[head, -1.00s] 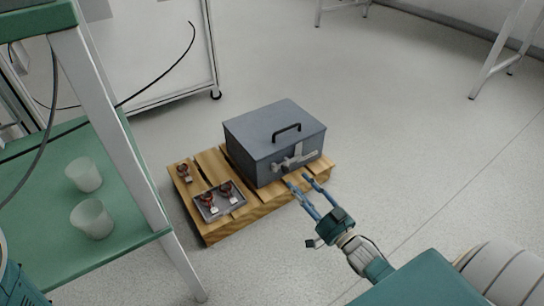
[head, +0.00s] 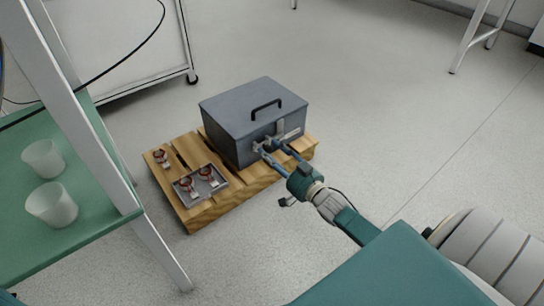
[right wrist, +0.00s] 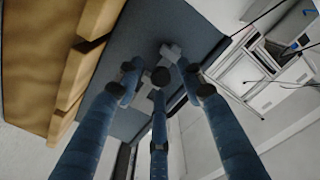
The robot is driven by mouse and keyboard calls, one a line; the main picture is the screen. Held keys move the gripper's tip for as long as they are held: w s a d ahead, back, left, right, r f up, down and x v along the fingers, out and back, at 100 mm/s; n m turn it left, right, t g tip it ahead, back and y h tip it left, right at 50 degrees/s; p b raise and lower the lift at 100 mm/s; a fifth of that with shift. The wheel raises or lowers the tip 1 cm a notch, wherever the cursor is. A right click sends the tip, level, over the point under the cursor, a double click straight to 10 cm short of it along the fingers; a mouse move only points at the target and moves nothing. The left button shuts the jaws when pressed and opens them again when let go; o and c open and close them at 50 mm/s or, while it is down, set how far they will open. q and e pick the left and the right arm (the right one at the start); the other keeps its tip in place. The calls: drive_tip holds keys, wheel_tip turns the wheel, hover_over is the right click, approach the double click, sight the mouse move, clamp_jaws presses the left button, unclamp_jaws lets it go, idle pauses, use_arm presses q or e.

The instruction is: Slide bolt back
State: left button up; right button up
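A grey metal box (head: 240,125) with a dark lid handle stands on a wooden pallet. A pale metal bolt (head: 281,128) with its brackets is on the box's front face, partly hidden by my fingers. My right gripper (head: 271,148) is in front of that face, its blue fingers reaching to the bolt. In the right wrist view the fingers (right wrist: 160,72) are spread apart, with the bolt's grey metal (right wrist: 171,51) between and just beyond their dark tips. I cannot tell whether any tip touches it. My left gripper is not in view.
The pallet (head: 232,204) also bears a grey tray (head: 188,192) with two red-and-white parts and another such part (head: 161,158) beside it. A green-shelved rack (head: 95,215) with two cups stands at left. The floor right of the box is clear.

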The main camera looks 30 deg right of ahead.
sight(254, 151)
clamp_jaws()
drive_tip(key=a, duration=0.1)
drive_tip(key=a+p, duration=0.2)
drive_tip(key=shift+s+r, duration=0.1)
drive_tip(key=shift+r, duration=0.15)
drive_tip(key=shift+a+f+p, duration=0.15)
drive_tip(key=shift+a+p, duration=0.2)
drive_tip(key=shift+f, duration=0.15)
unclamp_jaws()
